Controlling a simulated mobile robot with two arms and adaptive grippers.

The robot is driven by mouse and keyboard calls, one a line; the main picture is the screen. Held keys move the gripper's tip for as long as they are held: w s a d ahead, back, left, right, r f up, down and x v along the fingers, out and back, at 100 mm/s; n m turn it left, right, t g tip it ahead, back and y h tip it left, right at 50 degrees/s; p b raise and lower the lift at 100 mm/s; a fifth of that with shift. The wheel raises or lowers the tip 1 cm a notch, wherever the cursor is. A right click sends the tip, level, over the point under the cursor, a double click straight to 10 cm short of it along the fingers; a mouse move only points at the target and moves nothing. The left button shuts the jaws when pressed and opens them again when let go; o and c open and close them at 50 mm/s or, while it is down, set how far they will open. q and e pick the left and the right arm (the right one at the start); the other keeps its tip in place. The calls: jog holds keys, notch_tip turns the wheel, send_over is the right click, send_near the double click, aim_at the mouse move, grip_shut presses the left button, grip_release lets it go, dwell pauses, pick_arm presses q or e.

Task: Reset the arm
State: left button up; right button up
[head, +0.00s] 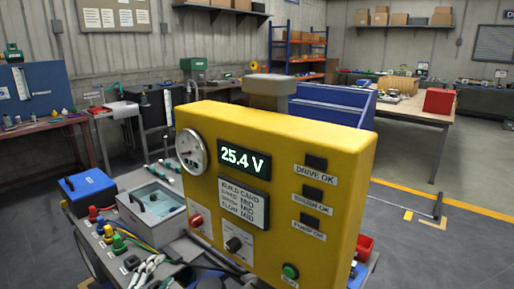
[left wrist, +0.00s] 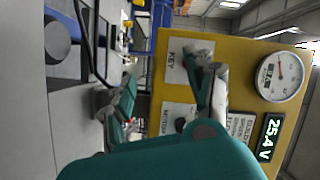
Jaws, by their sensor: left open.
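My left gripper (left wrist: 165,88) is open in the left wrist view, its two grey-tipped teal fingers apart and nothing visible between them. It is near a yellow panel (left wrist: 232,58) with a KEY label, a partly hidden second label, a round gauge and a 25.4 V display. In the head view small teal and white parts of the left gripper (head: 170,167) show just left of the yellow panel (head: 330,130). Whether it touches the panel I cannot tell. My right gripper is in neither view.
The panel carries a build card (head: 243,204), a black knob (head: 235,244), a green button (head: 290,271) and three dark indicators. A blue box (head: 85,190), a grey clear-lidded box (head: 155,203) and coloured terminals with cables crowd its left. Open floor (head: 440,250) lies to the right.

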pick_arm(q)
jog(key=s+d+f+n+g+y, duration=0.15)
jog(key=s+f+n+g, duration=0.3)
jog(key=s, duration=0.55)
jog(key=s+d+f+n+g+y, duration=0.15)
jog(key=s+f+n+g, duration=0.35)
jog(key=s, duration=0.5)
jog(key=s+d+f+n+g+y, duration=0.15)
jog(key=s+f+n+g, duration=0.35)
jog(key=s, duration=0.5)
notch_tip(320, 180, down, 24)
jog(key=s+p, duration=0.2)
jog(key=p, duration=0.1)
jog(key=s+a+f+g+p, duration=0.1)
jog(key=s+a+f, duration=0.1)
jog(key=s+f, duration=1.2)
jog(key=s, duration=0.2)
jog(key=shift+s+a+f, duration=0.3)
jog(key=shift+a+f, duration=0.1)
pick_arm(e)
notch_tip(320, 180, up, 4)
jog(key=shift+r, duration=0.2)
